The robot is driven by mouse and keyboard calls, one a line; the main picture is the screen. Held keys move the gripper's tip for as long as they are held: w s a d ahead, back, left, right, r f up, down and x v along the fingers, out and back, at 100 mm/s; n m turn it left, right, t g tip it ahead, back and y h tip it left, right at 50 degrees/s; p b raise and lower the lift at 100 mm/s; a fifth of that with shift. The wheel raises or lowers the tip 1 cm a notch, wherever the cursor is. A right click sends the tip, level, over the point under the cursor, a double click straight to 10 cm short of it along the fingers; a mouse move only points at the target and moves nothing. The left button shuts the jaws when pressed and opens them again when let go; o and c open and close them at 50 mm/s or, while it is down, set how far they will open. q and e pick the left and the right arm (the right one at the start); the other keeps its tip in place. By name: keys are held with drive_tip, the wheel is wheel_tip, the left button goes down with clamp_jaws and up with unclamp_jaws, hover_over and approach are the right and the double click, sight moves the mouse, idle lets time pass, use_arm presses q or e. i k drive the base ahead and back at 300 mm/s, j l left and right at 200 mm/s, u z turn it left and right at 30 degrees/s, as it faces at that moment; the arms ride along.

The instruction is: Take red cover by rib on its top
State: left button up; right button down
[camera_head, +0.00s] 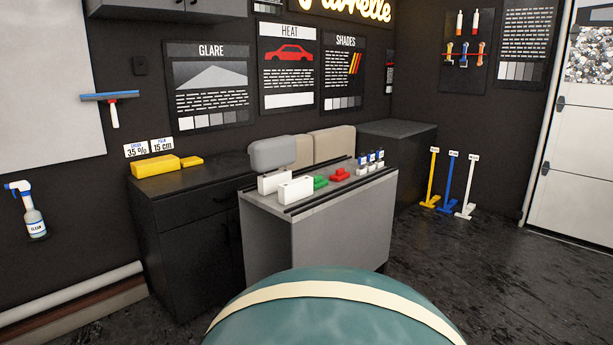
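A small red cover (340,175) sits on top of the grey bench (318,240), with a raised part on its top that looks like a rib. A similar green piece (320,182) lies just to its left and nearer. The red cover stands apart from the white blocks and is not covered by anything. Neither of my grippers shows in this view.
White blocks (295,190) stand at the bench's left end, and several small blue-and-white items (371,160) at its right. Dark rails run along the bench top. A black cabinet (185,200) with yellow blocks (155,166) stands left. Open floor (450,270) lies right.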

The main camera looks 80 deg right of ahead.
sight(340, 175)
drive_tip(key=z, duration=2.85)
drive_tip(key=i+l, duration=0.25)
drive_tip(key=i, duration=0.25)
drive_tip(key=i+l+z, duration=0.1)
drive_tip(key=i+l, duration=0.15)
drive_tip(key=i, duration=0.25)
drive_tip(key=i+l, duration=0.2)
drive_tip(key=i, duration=0.35)
drive_tip(key=i+l+z, duration=0.1)
drive_tip(key=i, duration=0.4)
drive_tip(key=l, duration=0.1)
